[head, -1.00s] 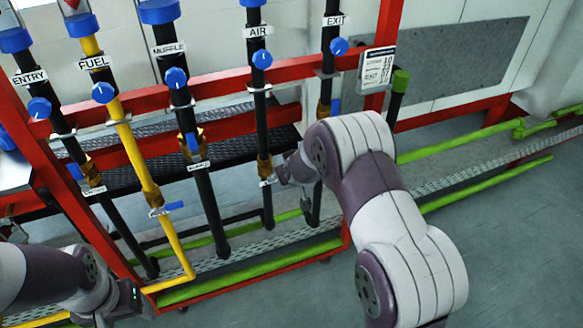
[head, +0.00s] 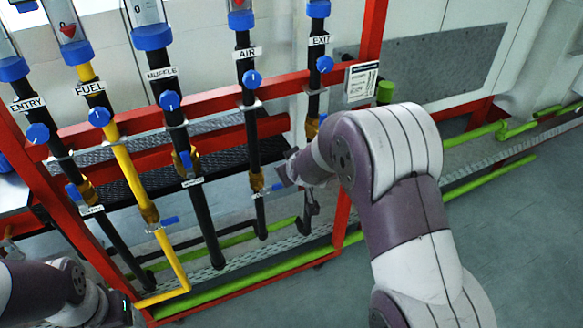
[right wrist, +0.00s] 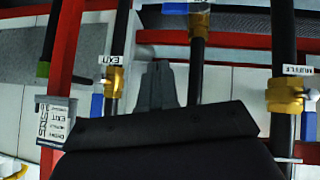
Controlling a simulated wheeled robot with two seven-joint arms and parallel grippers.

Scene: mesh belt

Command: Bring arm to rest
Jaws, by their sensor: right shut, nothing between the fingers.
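My right arm (head: 395,160) reaches in from the lower right of the head view. Its gripper (head: 309,214) hangs near the lower end of the EXIT pipe, small and partly hidden by the wrist. In the right wrist view the gripper (right wrist: 159,84) is shut and empty, its fingers between the EXIT pipe (right wrist: 120,35) and a neighbouring dark pipe (right wrist: 198,60). I cannot tell how near it is to them. My left arm (head: 45,290) shows at the lower left of the head view; its fingers are out of view.
A red frame (head: 225,98) carries labelled pipes with blue valve handles: ENTRY, yellow FUEL (head: 128,160), MUFFLE (head: 172,98), AIR (head: 246,85) and EXIT. The MUFFLE handle (head: 186,160) is upright; the FUEL handle (head: 163,223) points sideways. Green floor pipes run behind. Right floor (head: 525,240) is clear.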

